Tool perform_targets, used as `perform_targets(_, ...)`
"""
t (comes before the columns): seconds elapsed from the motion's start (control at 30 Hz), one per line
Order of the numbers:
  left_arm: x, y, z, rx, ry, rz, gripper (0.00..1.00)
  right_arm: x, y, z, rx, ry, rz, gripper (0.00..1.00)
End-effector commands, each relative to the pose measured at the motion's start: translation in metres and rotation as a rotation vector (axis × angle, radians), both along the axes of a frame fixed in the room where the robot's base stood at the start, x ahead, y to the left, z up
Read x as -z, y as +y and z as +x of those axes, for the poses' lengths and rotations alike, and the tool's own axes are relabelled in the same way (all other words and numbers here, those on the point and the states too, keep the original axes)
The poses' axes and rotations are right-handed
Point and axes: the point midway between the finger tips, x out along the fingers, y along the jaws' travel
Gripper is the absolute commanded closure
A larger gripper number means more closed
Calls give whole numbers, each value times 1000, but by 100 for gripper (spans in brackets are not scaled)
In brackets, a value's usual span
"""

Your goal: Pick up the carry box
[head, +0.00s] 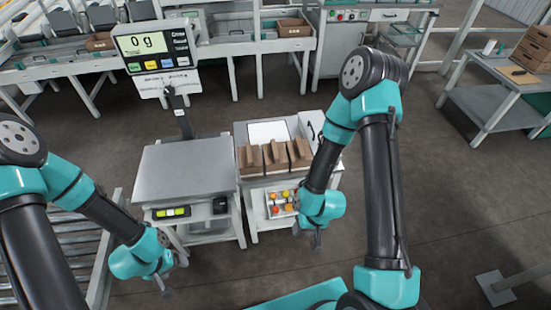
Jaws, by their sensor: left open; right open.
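Three brown cardboard carry boxes with raised middle handles stand side by side on a small white bench: a left one (250,160), a middle one (276,158) and a right one (299,154). I cannot tell which one is the task's box. My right gripper (308,237) is open and empty, in front of the bench and lower right of the boxes, apart from them. My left gripper (173,275) is open and empty, in front of the scale stand and well away from the boxes.
A weighing scale (184,168) with a display (155,48) reading 0 g stands left of the boxes. A tray of red, orange and yellow items (280,204) sits below them. A roller conveyor (84,262) is at left. A table (500,70) with boxes stands far right.

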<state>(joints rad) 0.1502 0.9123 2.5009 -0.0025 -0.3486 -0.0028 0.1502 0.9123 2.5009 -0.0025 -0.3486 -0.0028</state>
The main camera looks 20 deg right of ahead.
Motion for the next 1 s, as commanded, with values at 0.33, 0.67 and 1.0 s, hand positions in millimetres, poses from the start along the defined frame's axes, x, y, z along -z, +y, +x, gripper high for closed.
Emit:
perform_targets(0.33, 0, 0, 0, 0, 0, 0, 28, -1, 1, 9, -3, -1, 3, 49)
perform_targets(0.67, 0, 0, 0, 0, 0, 0, 28, -33, 16, 122, -64, 23, 0, 49)
perform_targets(1.0, 0, 0, 0, 0, 0, 0, 28, -147, 17, 261, -93, 59, -159, 49)
